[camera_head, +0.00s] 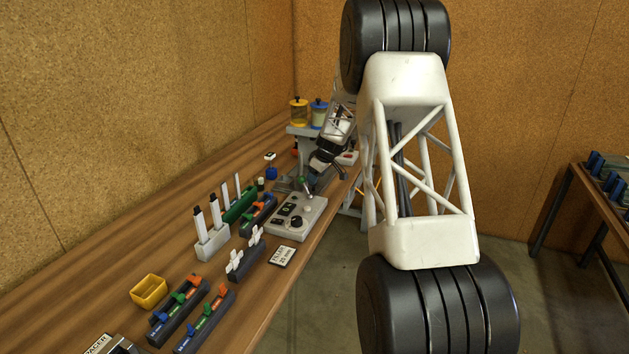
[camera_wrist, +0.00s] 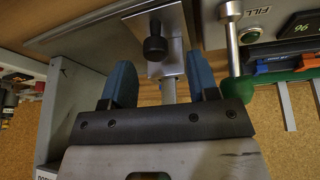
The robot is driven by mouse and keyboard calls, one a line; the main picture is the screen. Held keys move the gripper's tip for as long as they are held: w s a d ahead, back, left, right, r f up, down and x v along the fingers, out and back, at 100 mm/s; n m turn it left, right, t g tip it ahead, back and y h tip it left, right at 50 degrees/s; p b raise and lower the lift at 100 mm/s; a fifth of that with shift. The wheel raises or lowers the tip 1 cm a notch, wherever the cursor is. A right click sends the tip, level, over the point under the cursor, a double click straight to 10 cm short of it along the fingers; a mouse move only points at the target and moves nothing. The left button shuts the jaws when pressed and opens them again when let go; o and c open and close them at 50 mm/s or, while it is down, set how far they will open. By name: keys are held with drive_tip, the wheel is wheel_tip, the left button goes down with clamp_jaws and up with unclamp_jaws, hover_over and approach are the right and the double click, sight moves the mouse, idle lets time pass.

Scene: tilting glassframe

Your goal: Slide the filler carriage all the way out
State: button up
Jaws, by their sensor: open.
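In the wrist view my gripper (camera_wrist: 161,84) is open, with its two blue fingers apart. A metal bracket with a black knob (camera_wrist: 155,45) and a narrow metal stem lie in the gap between the fingers in the picture. I cannot tell whether a finger touches them. The bracket sits at a flat metal plate (camera_wrist: 95,28), which looks like part of the filler carriage. In the head view my gripper (camera_head: 314,182) is low at the filler stand (camera_head: 302,130), behind the control box. The carriage is mostly hidden there by my arm.
The grey control box (camera_head: 297,218) stands close by. A green-topped lever (camera_wrist: 231,30) rises right of the fingers in the wrist view. Yellow (camera_head: 299,112) and blue-lidded (camera_head: 319,113) jars stand on the filler stand. Racks and a yellow bin (camera_head: 149,292) occupy the nearer bench.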

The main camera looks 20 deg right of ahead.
drive_tip(key=shift+v, duration=2.35)
drive_tip(key=s+a+r+m, duration=0.1)
drive_tip(key=s+a+r, duration=0.5)
drive_tip(key=s, duration=0.4)
drive_tip(key=s+a+r+m+g, duration=0.1)
drive_tip(key=s+a+r, duration=0.45)
drive_tip(key=s, duration=0.35)
drive_tip(key=s+a+r+m, duration=0.2)
drive_tip(key=s+a+r, duration=0.4)
drive_tip(key=s, duration=0.4)
drive_tip(key=s+a+f+m, duration=0.1)
drive_tip(key=s+a, duration=0.1)
drive_tip(key=s, duration=0.9)
drive_tip(key=s+a+f+m+h, duration=0.1)
drive_tip(key=s+a, duration=0.2)
drive_tip(key=s, duration=0.8)
drive_tip(key=s+a+f+m+h, duration=0.1)
drive_tip(key=s+a, duration=0.2)
drive_tip(key=s, duration=0.8)
drive_tip(key=shift+m, duration=0.3)
